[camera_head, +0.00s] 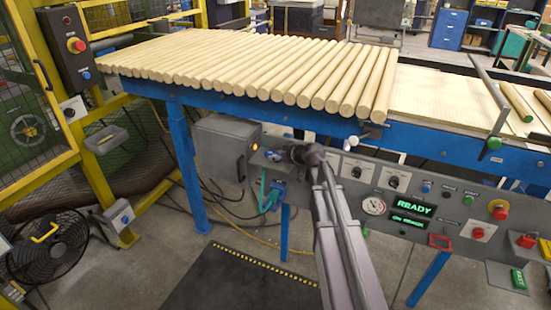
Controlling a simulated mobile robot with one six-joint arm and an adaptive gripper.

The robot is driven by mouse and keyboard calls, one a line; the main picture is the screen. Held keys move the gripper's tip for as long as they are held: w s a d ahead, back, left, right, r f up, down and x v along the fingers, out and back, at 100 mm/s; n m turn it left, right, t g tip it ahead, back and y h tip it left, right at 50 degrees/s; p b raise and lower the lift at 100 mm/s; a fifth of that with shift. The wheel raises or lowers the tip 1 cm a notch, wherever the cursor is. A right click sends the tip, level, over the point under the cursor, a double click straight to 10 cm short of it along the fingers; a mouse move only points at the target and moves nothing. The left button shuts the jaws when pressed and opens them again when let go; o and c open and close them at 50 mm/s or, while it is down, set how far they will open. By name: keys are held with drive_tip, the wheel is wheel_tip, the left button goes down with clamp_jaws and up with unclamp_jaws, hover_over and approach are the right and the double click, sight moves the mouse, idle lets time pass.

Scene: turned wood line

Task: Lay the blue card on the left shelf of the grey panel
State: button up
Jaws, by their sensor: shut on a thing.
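The grey panel (400,197) stands below the blue conveyor frame, its left end partly hidden by my arm. My gripper (286,154) is at the panel's upper left part, shut. A small blue-and-white piece (273,156) shows at its fingertips; it looks like the blue card, but it is too small to read. A green card (519,278) lies on the right shelf (495,275).
Turned wood rods (250,65) cover the conveyor above the panel. The panel carries a gauge (373,206), knobs, a READY display (411,208) and a red stop button (498,209). A grey box (222,150) stands behind left; cables and a dark mat (240,280) are on the floor.

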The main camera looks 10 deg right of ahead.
drive_tip(key=shift+f, duration=0.2)
drive_tip(key=o, duration=0.9)
drive_tip(key=shift+c, duration=0.2)
drive_tip(key=shift+r, duration=0.25)
drive_tip(key=shift+s+d+r, duration=0.1)
drive_tip(key=shift+s+r, duration=0.1)
drive_tip(key=shift+s, duration=0.05)
drive_tip(key=p+v, duration=0.5)
drive_tip(key=v, duration=0.6)
drive_tip(key=shift+s+d+p, duration=0.15)
drive_tip(key=shift+d+p, duration=0.05)
drive_tip(key=shift+p, duration=0.2)
